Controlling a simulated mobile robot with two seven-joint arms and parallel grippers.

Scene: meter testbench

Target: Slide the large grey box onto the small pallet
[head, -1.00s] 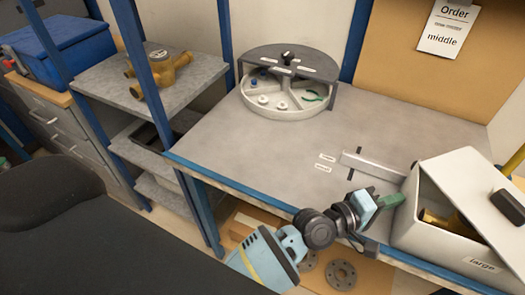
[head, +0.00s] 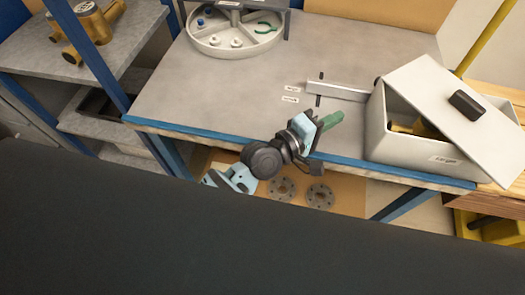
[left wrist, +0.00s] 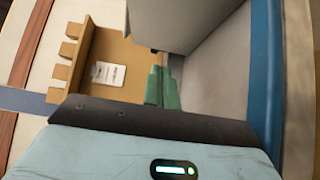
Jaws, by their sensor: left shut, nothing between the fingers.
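The large grey box (head: 400,150), labelled "large", stands at the right end of the bench top. Its lid (head: 445,95), with a black handle, lies askew, and brass parts show inside. My left gripper (head: 333,120) is shut and empty, just left of the box above the bench's front edge, with a visible gap between them. In the left wrist view its green fingers (left wrist: 163,88) point towards a grey wall that seems to be the box (left wrist: 185,22). A wooden platform (head: 495,97), probably the small pallet, shows beyond the box at right, partly hidden by it. My right gripper is not in view.
A metal bar (head: 338,90) lies on the bench (head: 225,90) left of the box. A round sorting tray (head: 235,45) stands at the back. A yellow pole (head: 484,35) rises behind the box. Flanged discs (head: 318,194) lie on the shelf below. The middle of the bench is clear.

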